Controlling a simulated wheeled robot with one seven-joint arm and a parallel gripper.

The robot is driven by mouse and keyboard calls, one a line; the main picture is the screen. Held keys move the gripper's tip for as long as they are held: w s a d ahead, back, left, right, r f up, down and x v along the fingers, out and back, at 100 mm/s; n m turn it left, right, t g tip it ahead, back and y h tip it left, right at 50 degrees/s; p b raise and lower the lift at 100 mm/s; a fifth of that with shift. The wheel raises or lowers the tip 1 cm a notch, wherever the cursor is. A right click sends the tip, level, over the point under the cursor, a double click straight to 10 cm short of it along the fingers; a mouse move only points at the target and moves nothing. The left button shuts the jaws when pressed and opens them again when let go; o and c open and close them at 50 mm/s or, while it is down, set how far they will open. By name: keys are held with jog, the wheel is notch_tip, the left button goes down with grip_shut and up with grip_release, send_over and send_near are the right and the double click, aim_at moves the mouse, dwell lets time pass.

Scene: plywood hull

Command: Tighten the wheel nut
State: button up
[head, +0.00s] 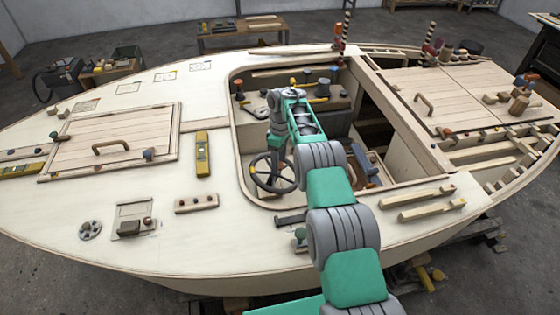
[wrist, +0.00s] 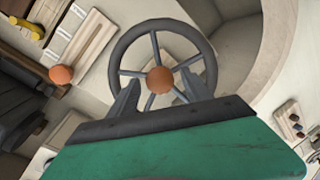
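The wheel nut (wrist: 161,80) is a round orange-brown knob at the hub of the dark spoked steering wheel (wrist: 123,48). In the head view the wheel (head: 258,181) stands at the left side of the cockpit, and my arm's end covers its upper right part; I cannot make out the nut there. My gripper (wrist: 160,84) is open. Its two dark fingers lie to either side of the nut in the wrist view, pointing toward the wheel. I cannot tell how much depth separates the fingertips from the nut, but no contact shows.
The pale cockpit rim (head: 236,130) surrounds the wheel closely. An orange knob (wrist: 61,75) on a panel lies left of the wheel in the wrist view. A yellow level (head: 202,153) and a small wooden block with knobs (head: 197,203) lie on the deck.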

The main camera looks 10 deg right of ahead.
aim_at(280, 162)
jog(key=shift+d, duration=0.15)
jog(key=r+p, duration=0.4)
jog(key=p, duration=0.1)
jog(key=w+r+p, duration=0.1)
jog(key=r+p, duration=0.1)
jog(key=p, duration=0.1)
jog(key=shift+d+r, duration=0.25)
jog(key=shift+r, duration=0.1)
jog(key=shift+w+r+p, duration=0.1)
jog(key=shift+r+p, duration=0.45)
jog(key=shift+p, duration=0.5)
jog(key=shift+f, duration=0.15)
